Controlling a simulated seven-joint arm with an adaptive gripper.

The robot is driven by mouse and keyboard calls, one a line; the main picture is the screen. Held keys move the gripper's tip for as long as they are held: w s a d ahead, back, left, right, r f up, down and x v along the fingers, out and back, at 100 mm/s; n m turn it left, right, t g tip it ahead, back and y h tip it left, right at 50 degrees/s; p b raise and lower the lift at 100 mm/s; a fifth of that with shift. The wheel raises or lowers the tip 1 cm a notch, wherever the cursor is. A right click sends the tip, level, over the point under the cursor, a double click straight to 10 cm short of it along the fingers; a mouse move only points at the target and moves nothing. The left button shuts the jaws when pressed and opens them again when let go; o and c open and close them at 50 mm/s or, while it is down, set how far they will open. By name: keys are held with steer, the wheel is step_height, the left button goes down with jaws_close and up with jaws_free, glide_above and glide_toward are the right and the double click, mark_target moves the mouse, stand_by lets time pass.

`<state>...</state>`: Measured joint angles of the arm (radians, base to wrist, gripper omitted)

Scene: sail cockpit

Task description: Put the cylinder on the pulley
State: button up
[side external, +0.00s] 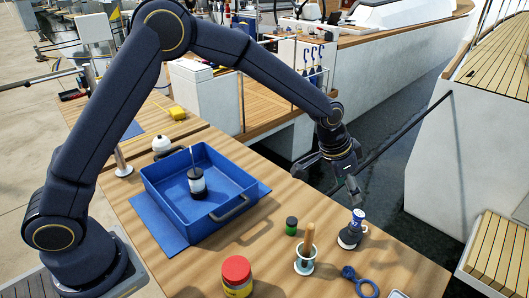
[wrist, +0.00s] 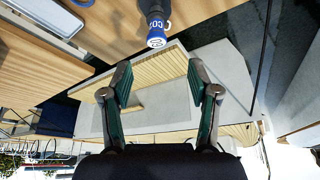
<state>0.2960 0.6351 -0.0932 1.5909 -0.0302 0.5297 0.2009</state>
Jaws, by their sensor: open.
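A small white and blue cylinder (side external: 358,217) with lettering is at the right side of the wooden table. It appears to rest on top of a dark pulley block (side external: 348,238), with its lower end against it. In the wrist view the cylinder (wrist: 156,36) shows at the top centre, its round end facing me, with a dark part of the pulley behind it. My gripper (side external: 326,181) is open and empty, beyond the table's far edge, up and left of the cylinder. Its two fingers stand wide apart in the wrist view (wrist: 160,82), with the cylinder ahead of them and apart.
A blue tray (side external: 238,205) holding a dark-and-white jar (side external: 198,186) stands left of centre. Near the cylinder are a green-topped small jar (side external: 291,226), a cup with a wooden handle (side external: 307,250), a blue shackle (side external: 359,281) and a red-lidded jar (side external: 237,275). Water lies beyond the table.

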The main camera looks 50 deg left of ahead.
steer(key=s+a+r+n+y, duration=0.1)
steer(key=s+a+r+n, duration=0.2)
steer(key=s+a+r, duration=1)
steer(key=s+a+n, duration=0.1)
steer(key=s+a, duration=0.1)
steer(key=s, duration=0.4)
steer(key=s+a+r+n+t+y, duration=0.1)
steer(key=s+a, duration=0.2)
steer(key=s, duration=0.3)
steer(key=s+a+r+n, duration=0.1)
steer(key=s+a, duration=0.1)
steer(key=s, duration=0.3)
steer(key=shift+s+a+r+t, duration=0.2)
steer(key=shift+s+a+t, duration=0.1)
steer(key=shift+s+a, duration=0.1)
